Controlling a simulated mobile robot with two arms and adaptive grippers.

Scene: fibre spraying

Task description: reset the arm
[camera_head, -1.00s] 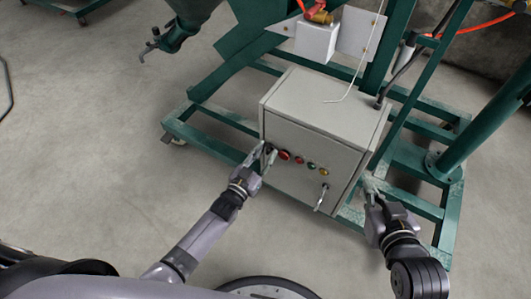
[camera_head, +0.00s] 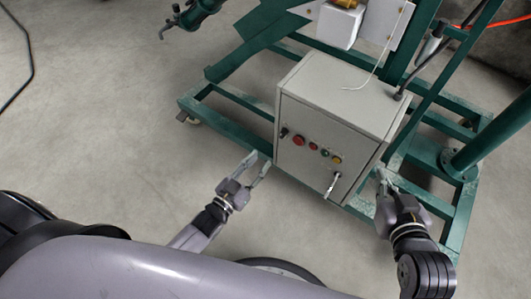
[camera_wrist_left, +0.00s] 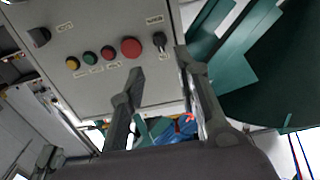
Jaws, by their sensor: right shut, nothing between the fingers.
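My left gripper (camera_head: 258,165) is open and empty, in front of the lower left side of a grey control box (camera_head: 345,93). It also shows in the left wrist view (camera_wrist_left: 158,66), fingers apart with nothing between them, below the box's front panel. The panel has a black rotary knob (camera_head: 284,132), a large red button (camera_head: 299,140), small coloured buttons (camera_head: 325,153) and a handle (camera_head: 333,185). My right gripper (camera_head: 382,180) is beside the box's lower right side, its fingers shut and empty. Whether it touches the box or frame cannot be told.
The box stands on a green steel frame (camera_head: 228,127) with castors. A green post (camera_head: 490,135) rises at the right. A green arm-like machine part (camera_head: 192,15) hangs at the top left. Bare concrete floor (camera_head: 110,110) lies open to the left.

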